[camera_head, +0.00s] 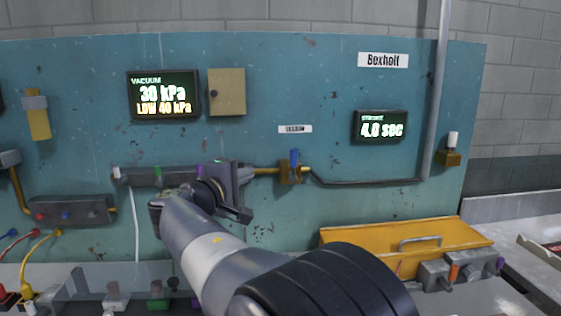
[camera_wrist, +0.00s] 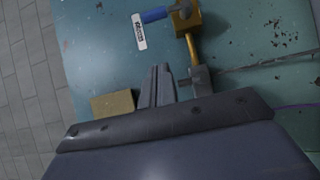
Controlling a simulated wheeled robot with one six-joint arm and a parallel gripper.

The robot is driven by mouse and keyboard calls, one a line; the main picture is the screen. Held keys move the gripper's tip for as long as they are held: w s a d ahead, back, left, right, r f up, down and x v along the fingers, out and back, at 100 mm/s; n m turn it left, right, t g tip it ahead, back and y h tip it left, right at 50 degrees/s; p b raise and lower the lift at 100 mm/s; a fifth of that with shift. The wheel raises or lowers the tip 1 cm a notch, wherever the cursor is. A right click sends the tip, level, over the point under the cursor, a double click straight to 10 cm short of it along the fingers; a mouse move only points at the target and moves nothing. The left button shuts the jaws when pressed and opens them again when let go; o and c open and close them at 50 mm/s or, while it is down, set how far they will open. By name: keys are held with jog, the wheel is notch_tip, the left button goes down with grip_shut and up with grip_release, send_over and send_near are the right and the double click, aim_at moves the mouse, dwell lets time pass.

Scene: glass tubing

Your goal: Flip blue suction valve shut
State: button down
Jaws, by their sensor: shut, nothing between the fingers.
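The blue valve lever (camera_head: 294,159) stands upright on a brass valve body (camera_head: 291,175) in the pipe on the teal panel, across the pipe's line. In the wrist view, turned on its side, the blue lever (camera_wrist: 154,15) sticks out left from the brass body (camera_wrist: 187,18), at the top. My gripper (camera_head: 233,180) is left of the valve in the head view, apart from it. In the wrist view my gripper's fingers (camera_wrist: 163,72) are together and empty, pointing toward the panel below the lever. The hand hides part of the pipe in the head view.
A small white label (camera_head: 295,129) sits above the valve. A tan box (camera_head: 227,92) and the vacuum display (camera_head: 162,95), reading 30 kPa, low 40 kPa, are upper left. A yellow case (camera_head: 400,246) stands lower right.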

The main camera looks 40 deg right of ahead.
jog(key=shift+d, duration=0.1)
jog(key=p, duration=0.3)
send_near(293, 162)
jog(key=w+d+r, duration=0.1)
jog(key=w+d, duration=0.4)
jog(key=shift+s+d+r, duration=0.15)
jog(key=shift+s+d, duration=0.05)
jog(key=shift+s, duration=0.1)
